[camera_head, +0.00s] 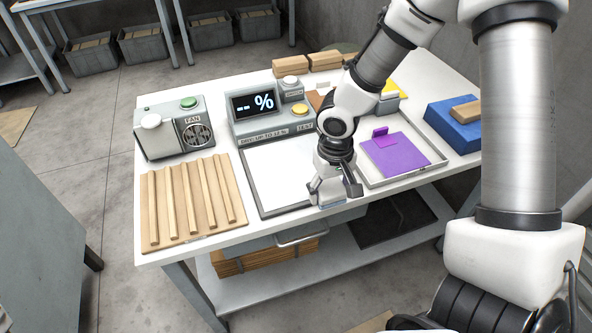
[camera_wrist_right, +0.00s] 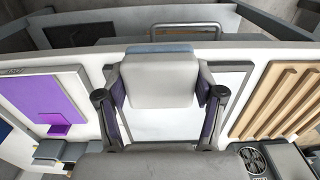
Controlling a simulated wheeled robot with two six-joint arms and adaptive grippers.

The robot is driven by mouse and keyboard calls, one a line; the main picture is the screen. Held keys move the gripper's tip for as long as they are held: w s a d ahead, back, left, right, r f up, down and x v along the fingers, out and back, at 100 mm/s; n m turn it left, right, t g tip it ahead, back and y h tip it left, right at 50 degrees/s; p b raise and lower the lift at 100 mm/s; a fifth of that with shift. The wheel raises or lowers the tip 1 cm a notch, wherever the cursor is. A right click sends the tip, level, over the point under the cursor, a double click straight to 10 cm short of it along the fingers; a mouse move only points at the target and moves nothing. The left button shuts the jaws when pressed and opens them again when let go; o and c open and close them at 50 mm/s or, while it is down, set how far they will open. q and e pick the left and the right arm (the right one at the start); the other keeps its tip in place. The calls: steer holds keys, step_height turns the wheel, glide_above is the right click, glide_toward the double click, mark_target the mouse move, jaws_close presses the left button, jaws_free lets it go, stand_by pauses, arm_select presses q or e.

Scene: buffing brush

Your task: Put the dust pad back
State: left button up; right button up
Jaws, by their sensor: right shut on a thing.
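My right gripper (camera_head: 335,190) is shut on a small pale grey block with a blue-grey edge, which I take to be the dust pad (camera_wrist_right: 160,82). In the head view the gripper mostly covers it; a pale bluish part shows between the fingertips, by the table's front edge. In the wrist view the two fingers press its sides. A flat purple pad (camera_head: 396,154) with a small upright purple tab lies in a shallow metal tray (camera_head: 426,172), to the right of the gripper. My left gripper is not in view.
A white framed panel (camera_head: 280,172) lies left of the gripper, before the percent display (camera_head: 262,102). Farther left are a slatted wooden board (camera_head: 192,203) and a fan unit (camera_head: 174,128). A blue block (camera_head: 448,122) with a wooden piece stands at right. Wooden blocks (camera_head: 290,66) sit behind.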

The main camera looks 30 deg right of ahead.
steer(key=p, duration=0.4)
glide_above(298, 176)
steer(key=shift+s+f, duration=0.25)
steer(key=shift+f, duration=0.2)
steer(key=shift+w+f, duration=0.3)
step_height(298, 176, down, 2)
steer(key=shift+f, duration=0.2)
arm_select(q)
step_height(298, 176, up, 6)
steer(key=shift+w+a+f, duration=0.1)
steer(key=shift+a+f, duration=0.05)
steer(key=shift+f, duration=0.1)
arm_select(e)
steer(key=shift+f, duration=0.35)
steer(key=shift+f, duration=0.1)
steer(key=o, duration=1.2)
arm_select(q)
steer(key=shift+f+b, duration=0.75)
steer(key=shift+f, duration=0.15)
arm_select(e)
step_height(298, 176, up, 12)
